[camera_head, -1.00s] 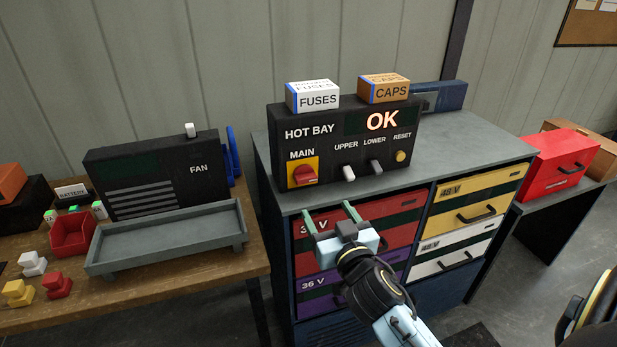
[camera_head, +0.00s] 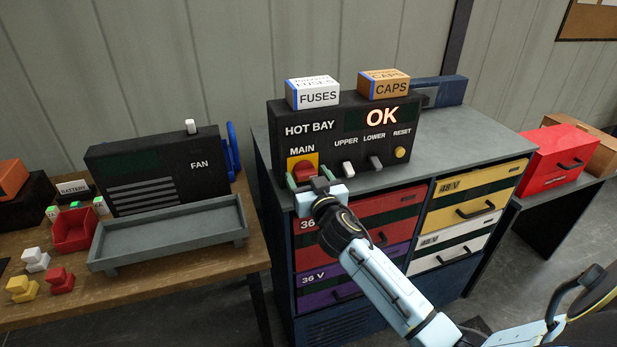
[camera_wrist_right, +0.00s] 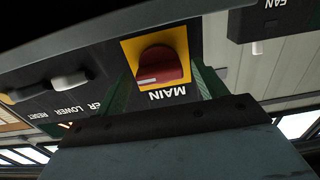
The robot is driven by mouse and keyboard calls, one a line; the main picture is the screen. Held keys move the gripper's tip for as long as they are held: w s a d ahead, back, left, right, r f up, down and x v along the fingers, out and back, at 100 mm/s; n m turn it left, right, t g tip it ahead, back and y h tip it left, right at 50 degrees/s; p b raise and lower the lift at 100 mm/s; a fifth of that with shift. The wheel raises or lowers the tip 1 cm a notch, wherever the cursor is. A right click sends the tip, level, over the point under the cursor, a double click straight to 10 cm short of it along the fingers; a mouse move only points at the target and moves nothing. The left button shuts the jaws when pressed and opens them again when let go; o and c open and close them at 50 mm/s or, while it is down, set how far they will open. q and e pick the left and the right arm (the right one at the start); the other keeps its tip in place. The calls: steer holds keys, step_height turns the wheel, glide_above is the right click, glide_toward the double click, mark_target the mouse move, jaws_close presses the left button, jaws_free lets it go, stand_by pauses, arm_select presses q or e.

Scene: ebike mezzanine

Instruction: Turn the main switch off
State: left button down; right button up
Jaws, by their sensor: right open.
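The main switch (camera_head: 304,171) is a red rotary knob on a yellow plate, under the label MAIN on the black HOT BAY panel (camera_head: 318,142). It also shows in the right wrist view (camera_wrist_right: 160,66), upside down, with its white mark toward the left of that picture. My right gripper (camera_head: 307,178) is open in front of the switch, hiding its lower part in the head view. In the wrist view the green fingers stand on either side of the knob, apart from it; whether they reach around it I cannot tell. My left gripper is not in view.
UPPER (camera_head: 347,168) and LOWER (camera_head: 375,162) levers and the RESET button (camera_head: 400,153) sit right of the switch. FUSES (camera_head: 312,93) and CAPS (camera_head: 384,85) boxes stand on the panel. The display reads OK. A grey tray (camera_head: 168,235) lies on the left bench.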

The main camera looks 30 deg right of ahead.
steer(key=c, duration=1)
steer(key=shift+n, duration=0.4)
steer(key=n, duration=0.3)
steer(key=shift+n+p, duration=0.35)
steer(key=shift+n, duration=0.05)
steer(key=n, duration=0.4)
steer(key=shift+a+p, duration=0.1)
steer(key=shift+p, duration=0.2)
steer(key=n, duration=0.5)
steer(key=shift+f, duration=0.1)
steer(key=n+p, duration=0.1)
steer(key=n, duration=0.3)
steer(key=shift+a+f, duration=0.1)
steer(key=shift+n, duration=0.4)
